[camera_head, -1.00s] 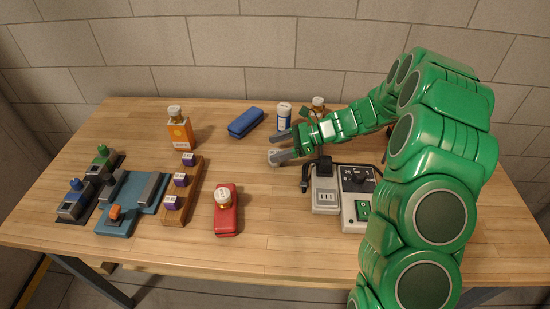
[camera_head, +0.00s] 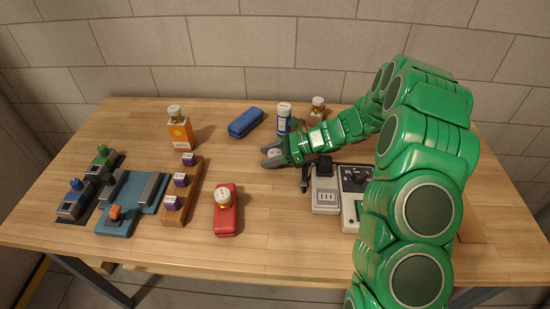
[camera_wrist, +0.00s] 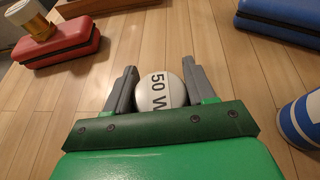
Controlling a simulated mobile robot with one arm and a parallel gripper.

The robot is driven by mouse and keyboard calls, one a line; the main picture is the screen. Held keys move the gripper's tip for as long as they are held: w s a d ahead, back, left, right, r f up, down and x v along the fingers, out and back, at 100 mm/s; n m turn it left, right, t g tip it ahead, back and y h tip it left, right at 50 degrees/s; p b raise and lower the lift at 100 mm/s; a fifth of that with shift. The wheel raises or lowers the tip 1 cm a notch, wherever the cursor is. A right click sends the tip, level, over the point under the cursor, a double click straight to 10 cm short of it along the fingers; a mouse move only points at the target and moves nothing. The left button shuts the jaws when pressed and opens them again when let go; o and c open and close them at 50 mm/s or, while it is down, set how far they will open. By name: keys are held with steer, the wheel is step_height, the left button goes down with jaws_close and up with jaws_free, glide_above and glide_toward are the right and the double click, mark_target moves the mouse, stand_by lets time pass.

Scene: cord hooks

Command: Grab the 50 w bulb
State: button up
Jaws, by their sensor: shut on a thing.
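The white 50 W bulb (camera_wrist: 160,90) shows in the wrist view between the two grey fingers, with its "50 W" print facing the camera. My gripper (camera_head: 268,157) is shut on the bulb, low over the wooden table near its middle. In the wrist view my gripper (camera_wrist: 158,80) has a finger on each side of the bulb. The lower part of the bulb is hidden behind the green gripper body. In the head view only a small part of the bulb (camera_head: 274,153) shows between the fingers.
A white-and-blue bottle (camera_head: 284,118) and an amber jar (camera_head: 317,110) stand behind my gripper. A blue case (camera_head: 245,122) lies behind it to the left. A red case (camera_head: 226,222) with a gold-based bulb (camera_head: 222,197) lies in front. A grey switch box (camera_head: 325,197) is at right.

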mark_target(270, 153)
steer(key=shift+c, duration=0.6)
steer(key=shift+r, duration=0.1)
steer(key=shift+r, duration=0.55)
step_height(270, 153, up, 2)
steer(key=shift+r, duration=0.15)
steer(key=s+d+r, duration=0.2)
steer(key=s+r, duration=0.2)
steer(key=s, duration=0.2)
steer(key=s+d+r, duration=0.2)
steer(key=s+r, duration=0.3)
steer(key=s, duration=0.2)
steer(key=shift+d+r, duration=0.25)
steer(key=shift+d, duration=0.05)
